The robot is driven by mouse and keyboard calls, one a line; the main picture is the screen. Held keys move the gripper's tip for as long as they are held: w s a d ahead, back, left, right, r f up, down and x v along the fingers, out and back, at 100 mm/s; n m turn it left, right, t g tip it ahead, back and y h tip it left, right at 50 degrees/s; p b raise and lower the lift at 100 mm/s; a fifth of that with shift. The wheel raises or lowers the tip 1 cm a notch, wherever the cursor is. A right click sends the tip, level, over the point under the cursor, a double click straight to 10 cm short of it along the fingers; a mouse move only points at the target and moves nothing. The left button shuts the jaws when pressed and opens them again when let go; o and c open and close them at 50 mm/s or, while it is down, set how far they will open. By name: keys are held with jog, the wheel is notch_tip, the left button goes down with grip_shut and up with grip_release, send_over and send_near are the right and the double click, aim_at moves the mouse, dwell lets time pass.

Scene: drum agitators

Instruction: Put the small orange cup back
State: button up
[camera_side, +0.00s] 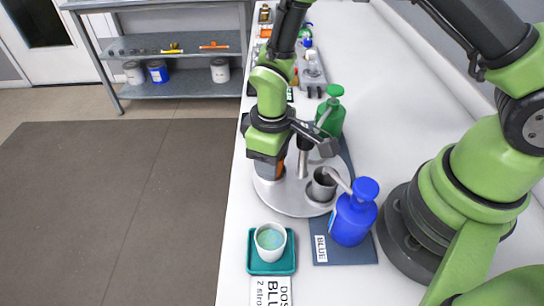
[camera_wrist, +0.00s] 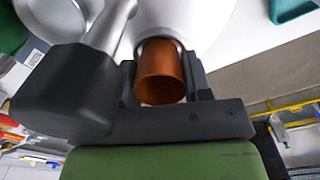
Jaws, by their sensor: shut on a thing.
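The small orange cup (camera_wrist: 160,72) is between the two fingers of my gripper (camera_wrist: 163,85) in the wrist view, with the grey round plate behind it. My gripper is shut on it. In the side view an orange patch (camera_side: 268,170), probably the cup, shows low beside my wrist at the left part of the round plate (camera_side: 290,206). My wrist hides most of the jaws there. I cannot tell whether the cup touches the plate.
A metal post (camera_side: 303,160) and a steel cup (camera_side: 321,186) stand on the plate. A blue pump bottle (camera_side: 354,212) and green pump bottle (camera_side: 331,112) flank it. A white cup (camera_side: 270,240) with pale blue-green contents sits on a teal tray (camera_side: 253,266) in front.

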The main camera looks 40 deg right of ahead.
jog(key=shift+f, duration=0.2)
jog(key=o, duration=0.9)
jog(key=s+d+r+m+t+y, duration=0.1)
jog(key=s+d+r+m, duration=0.1)
jog(key=r, duration=0.9)
jog(key=s+d+r+m+t, duration=0.2)
jog(key=r, duration=1)
jog(key=shift+s+d+r+m+t+y, duration=0.15)
jog(key=shift+s+d+r+m+t, duration=0.5)
jog(key=shift+s, duration=0.95)
jog(key=shift+s+d+r+m+t+y, duration=0.2)
jog(key=shift+s+d+r+m+t, duration=0.2)
jog(key=shift+s+r+m+t, duration=0.9)
jog(key=shift+s+d+r+m+t+y, duration=0.2)
jog(key=shift+s+d+r, duration=0.4)
jog(key=shift+s, duration=1.35)
jog(key=shift+a, duration=0.1)
